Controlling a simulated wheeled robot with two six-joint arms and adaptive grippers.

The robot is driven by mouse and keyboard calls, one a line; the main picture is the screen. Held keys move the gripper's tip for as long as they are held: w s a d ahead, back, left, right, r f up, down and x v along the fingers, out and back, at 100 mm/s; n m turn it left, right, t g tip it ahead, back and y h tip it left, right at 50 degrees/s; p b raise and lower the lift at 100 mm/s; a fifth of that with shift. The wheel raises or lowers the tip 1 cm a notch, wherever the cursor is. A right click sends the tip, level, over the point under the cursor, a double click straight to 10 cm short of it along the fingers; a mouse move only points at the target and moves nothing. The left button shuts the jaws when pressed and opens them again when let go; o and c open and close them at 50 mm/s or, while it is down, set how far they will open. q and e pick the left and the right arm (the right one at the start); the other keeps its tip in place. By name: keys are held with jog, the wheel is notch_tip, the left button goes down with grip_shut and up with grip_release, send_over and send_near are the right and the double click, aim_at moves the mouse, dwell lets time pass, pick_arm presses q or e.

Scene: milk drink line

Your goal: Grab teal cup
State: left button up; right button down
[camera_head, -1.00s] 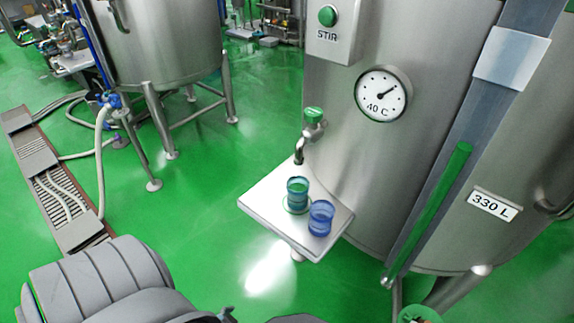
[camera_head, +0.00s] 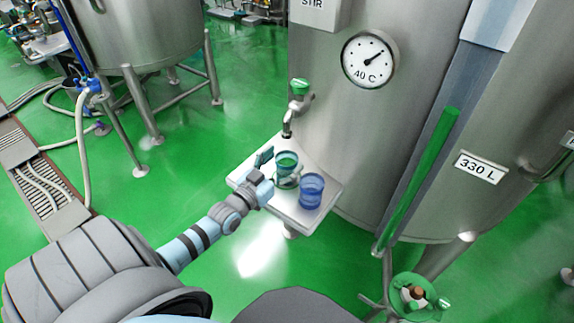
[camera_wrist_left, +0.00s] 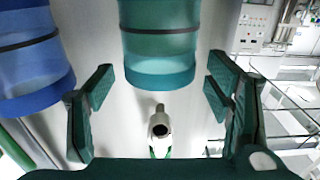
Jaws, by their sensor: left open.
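The teal cup (camera_head: 287,176) stands upright on the small metal shelf (camera_head: 318,211) under the tap (camera_head: 289,120). My left gripper (camera_head: 271,171) is open beside the cup, on its left in the head view. In the left wrist view the teal cup (camera_wrist_left: 160,50) lies ahead between the two open fingertips (camera_wrist_left: 158,86). Gaps show on both sides, and I see no grip on it. My right gripper is not in view.
A blue cup (camera_head: 311,190) stands close to the right of the teal cup, and also shows in the left wrist view (camera_wrist_left: 32,55). The steel tank (camera_head: 385,130) with a gauge (camera_head: 368,60) rises behind the shelf.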

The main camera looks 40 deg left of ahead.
pick_arm(q)
jog(key=shift+w+f, duration=0.15)
jog(key=shift+w, duration=0.9)
jog(key=shift+s, duration=0.1)
jog(key=c, duration=1.6)
